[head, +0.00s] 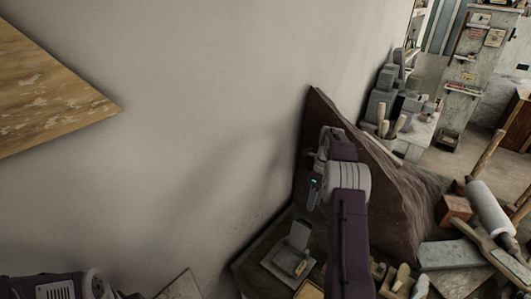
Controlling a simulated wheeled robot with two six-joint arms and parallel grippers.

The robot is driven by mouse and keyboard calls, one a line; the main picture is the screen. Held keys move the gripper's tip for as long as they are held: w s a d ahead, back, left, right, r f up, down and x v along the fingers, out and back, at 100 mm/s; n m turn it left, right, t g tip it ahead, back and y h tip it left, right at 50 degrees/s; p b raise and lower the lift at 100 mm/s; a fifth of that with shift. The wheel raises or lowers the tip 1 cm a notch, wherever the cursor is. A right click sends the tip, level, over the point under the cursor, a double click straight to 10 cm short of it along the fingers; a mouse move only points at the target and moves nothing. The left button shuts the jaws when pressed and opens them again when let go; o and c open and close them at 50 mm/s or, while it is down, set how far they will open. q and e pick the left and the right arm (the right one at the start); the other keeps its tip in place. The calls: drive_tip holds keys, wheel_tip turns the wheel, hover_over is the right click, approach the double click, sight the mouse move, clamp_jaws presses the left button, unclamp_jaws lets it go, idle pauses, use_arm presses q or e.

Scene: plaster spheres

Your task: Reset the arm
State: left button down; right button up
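My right arm rises from the bottom edge in the head view, with dark purple links and a grey joint. My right gripper (316,178) is at its far end, folded beside the arm, in front of a large dark brown slab. Its fingers are too small and too covered to show whether they are open or shut. I see nothing held in it. Part of my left arm shows in the bottom left corner; its gripper is outside the picture. No plaster sphere is clearly visible.
The brown slab (402,190) leans close beside my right arm. A cluttered worktop holds a grey block (452,255), a white roller (491,212) and a small grey stand (290,256). A pale wall (200,120) fills the left, with a wooden board (45,95) on it.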

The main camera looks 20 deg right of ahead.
drive_tip(key=s+a+r+n+h+b, duration=0.1)
drive_tip(key=a+r+n+b, duration=0.15)
drive_tip(key=a, duration=0.65)
drive_tip(key=s+a+r+n+b, duration=0.1)
drive_tip(key=a+r+n+b, duration=0.2)
drive_tip(key=a, duration=0.6)
drive_tip(key=s+a+f+n, duration=0.1)
drive_tip(key=s+f+n, duration=0.2)
drive_tip(key=s+n, duration=0.2)
drive_tip(key=s+a+f+n+t, duration=0.1)
drive_tip(key=s+f+n, duration=0.3)
drive_tip(key=n, duration=0.7)
drive_tip(key=s+a+f+n+t+b, duration=0.1)
drive_tip(key=s+a+f+n, duration=0.2)
drive_tip(key=s+n, duration=0.4)
drive_tip(key=shift+s+f+n+h, duration=0.25)
drive_tip(key=shift+f+n+h, duration=0.15)
drive_tip(key=shift+f+n, duration=0.4)
drive_tip(key=shift+s, duration=0.1)
